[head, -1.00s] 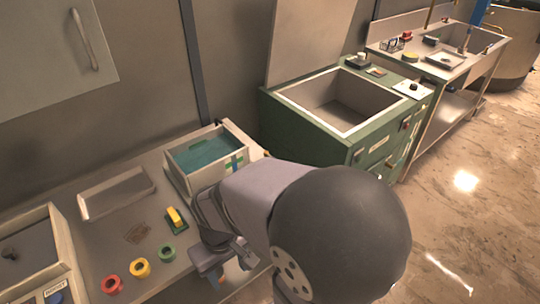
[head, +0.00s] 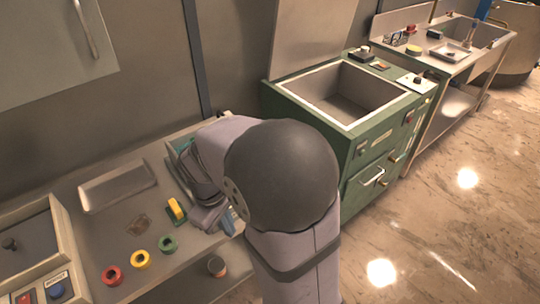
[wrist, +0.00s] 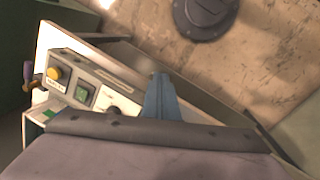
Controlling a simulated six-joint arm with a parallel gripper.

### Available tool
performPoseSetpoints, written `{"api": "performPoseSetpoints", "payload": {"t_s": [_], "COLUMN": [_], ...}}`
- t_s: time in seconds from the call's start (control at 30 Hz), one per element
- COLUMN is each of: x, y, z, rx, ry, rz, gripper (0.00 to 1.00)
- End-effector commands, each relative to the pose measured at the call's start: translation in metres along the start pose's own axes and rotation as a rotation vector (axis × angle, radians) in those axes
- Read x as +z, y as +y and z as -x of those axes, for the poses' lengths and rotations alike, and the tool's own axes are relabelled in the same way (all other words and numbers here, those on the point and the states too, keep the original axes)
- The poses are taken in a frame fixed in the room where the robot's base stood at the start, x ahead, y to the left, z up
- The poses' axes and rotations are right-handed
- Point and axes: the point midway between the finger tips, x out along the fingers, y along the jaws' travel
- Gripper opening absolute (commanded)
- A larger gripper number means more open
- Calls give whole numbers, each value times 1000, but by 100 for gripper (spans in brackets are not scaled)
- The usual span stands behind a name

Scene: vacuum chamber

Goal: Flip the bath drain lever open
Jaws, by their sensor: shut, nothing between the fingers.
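The bath with teal liquid (head: 180,150) stands on the bench in the head view, mostly hidden behind my arm. My gripper's fingers (wrist: 160,97) are shut and empty in the wrist view, pointing down beside a pale control panel (wrist: 85,85).
Red (head: 112,275), yellow (head: 140,259) and green (head: 168,244) rings and a yellow block (head: 175,209) lie on the bench near an empty tray (head: 118,185). A green cabinet with a basin (head: 345,100) stands right.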

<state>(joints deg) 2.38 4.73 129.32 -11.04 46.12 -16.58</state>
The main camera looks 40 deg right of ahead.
Motion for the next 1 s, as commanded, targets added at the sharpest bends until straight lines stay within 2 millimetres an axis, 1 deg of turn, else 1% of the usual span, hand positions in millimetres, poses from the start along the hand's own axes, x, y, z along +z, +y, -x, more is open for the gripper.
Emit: {"api": "performPoseSetpoints", "payload": {"t_s": [0.03, 0.1, 0.27, 0.3, 0.47, 0.5, 0.7, 0.8, 0.9, 1.0], "x": [-12, -27, -57, -64, -89, -94, -113, -119, -122, -124], "y": [16, 39, 92, 106, 161, 174, 236, 259, 276, 288], "z": [-6, -9, -19, -21, -32, -36, -48, -52, -56, -57], "rx": [27, 66, 153, 174, 253, 270, 341, 363, 376, 383], "ry": [-12, -32, -97, -116, -210, -238, -383, -449, -503, -544], "rz": [68, 169, 395, 450, 659, 708, 926, 1008, 1068, 1109], "gripper": [0, 0, 0, 0, 0, 0, 0, 0, 0, 0]}}
